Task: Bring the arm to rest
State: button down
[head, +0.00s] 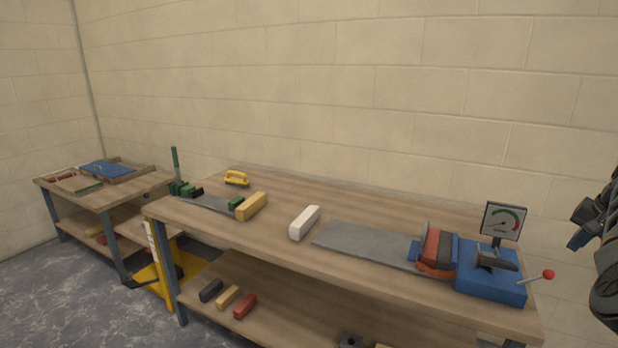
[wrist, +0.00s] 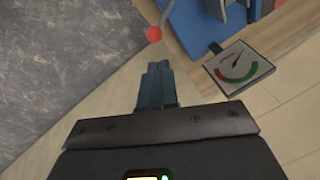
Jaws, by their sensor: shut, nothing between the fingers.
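My gripper (wrist: 158,70) shows in the wrist view with its two blue-grey fingers pressed together and nothing between them. It is in free air off the end of the workbench, near a lever with a red knob (wrist: 154,34) and a gauge (wrist: 239,67). In the head view, part of my arm is at the far right edge, and my gripper (head: 577,241) shows beside the wall, right of the gauge (head: 503,221).
The long workbench (head: 365,215) holds a blue machine (head: 490,270) with a red-knobbed lever (head: 548,274), a grey plate (head: 365,245), a white block (head: 304,222) and a yellow block (head: 251,206). A second table (head: 115,196) stands left. The floor (head: 60,290) at front left is clear.

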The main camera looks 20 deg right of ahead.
jog(key=s+a+f+n+h, duration=0.1)
jog(key=a+f+h, duration=0.1)
jog(key=a+f, duration=0.5)
jog(key=s+a+f+n+h, duration=0.1)
jog(key=s+a+f, duration=0.15)
jog(key=f, duration=0.85)
jog(key=s+a+f+n+t+h, duration=0.1)
jog(key=s+a+f+n, duration=0.25)
jog(key=a, duration=0.65)
jog(key=s+a+f+n+t+h, duration=0.1)
jog(key=s+a+f+n+t, duration=0.3)
jog(key=a, duration=0.6)
jog(key=s+a+r+n+t+y, duration=0.1)
jog(key=s+a+r, duration=0.1)
jog(key=s+a, duration=0.35)
jog(key=s+a+r+n+t+y+b, duration=0.1)
jog(key=s+a+r, duration=0.1)
jog(key=a, duration=0.7)
jog(key=s+a+r+n+t+y, duration=0.1)
jog(key=s+a+r, duration=0.25)
jog(key=a, duration=0.35)
jog(key=s+a+r+n+t+y, duration=0.1)
jog(key=s+a+r+y, duration=0.1)
jog(key=s+a+r, duration=0.3)
jog(key=s+a+r+n+t+y, duration=0.1)
jog(key=s+a+r, duration=0.4)
jog(key=r, duration=0.5)
jog(key=shift+s+a+r+t+y, duration=0.15)
jog(key=shift+a+r+t+y, duration=0.1)
jog(key=shift+a+t+y, duration=0.2)
